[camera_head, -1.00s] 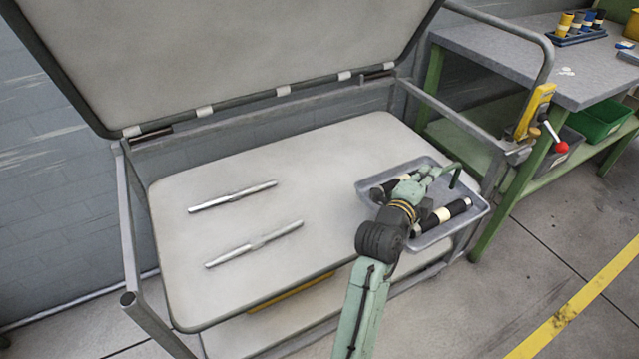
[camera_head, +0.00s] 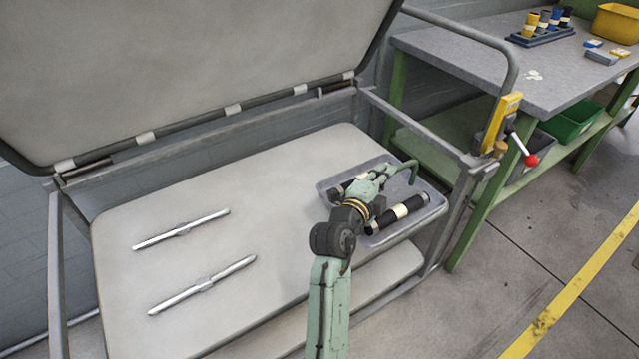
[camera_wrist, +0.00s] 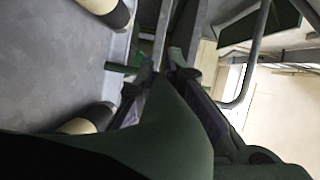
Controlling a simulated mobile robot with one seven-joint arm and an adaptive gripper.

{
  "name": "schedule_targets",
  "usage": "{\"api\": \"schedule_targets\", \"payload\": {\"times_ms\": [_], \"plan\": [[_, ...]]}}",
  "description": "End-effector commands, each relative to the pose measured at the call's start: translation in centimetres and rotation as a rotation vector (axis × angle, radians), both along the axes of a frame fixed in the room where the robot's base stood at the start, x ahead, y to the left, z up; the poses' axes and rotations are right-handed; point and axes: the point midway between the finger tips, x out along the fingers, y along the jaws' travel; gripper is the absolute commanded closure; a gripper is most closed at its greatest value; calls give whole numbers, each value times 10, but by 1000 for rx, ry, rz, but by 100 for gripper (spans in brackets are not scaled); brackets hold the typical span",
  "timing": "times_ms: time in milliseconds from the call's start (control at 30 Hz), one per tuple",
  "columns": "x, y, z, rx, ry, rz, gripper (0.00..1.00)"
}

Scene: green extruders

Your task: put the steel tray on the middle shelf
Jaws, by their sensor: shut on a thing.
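The steel tray (camera_head: 322,187) is a shallow grey tray at the right end of the middle shelf (camera_head: 270,230). Black rollers with pale bands (camera_head: 402,210) lie in it. My green gripper (camera_head: 398,170) reaches across the tray and is shut on its far-right rim. In the wrist view, the fingers (camera_wrist: 170,75) close at the tray's edge, with the tray floor (camera_wrist: 55,70) and parts of two rollers (camera_wrist: 88,120) to the left. The tray is over the shelf surface; I cannot tell whether its underside touches. My arm hides part of the tray.
Two steel rods (camera_head: 205,284) lie on the shelf's left half. A large raised panel (camera_head: 190,65) leans above the back. A tubular frame rail (camera_head: 470,40) and yellow part (camera_head: 503,120) stand right of the tray. A grey-topped workbench (camera_head: 480,70) is beyond.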

Motion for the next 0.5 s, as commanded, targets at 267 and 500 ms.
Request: {"api": "schedule_targets", "payload": {"times_ms": [267,500], "plan": [[17,68,0,-2,-5,5,100],[25,98,-5,0,-6,1,100]]}}
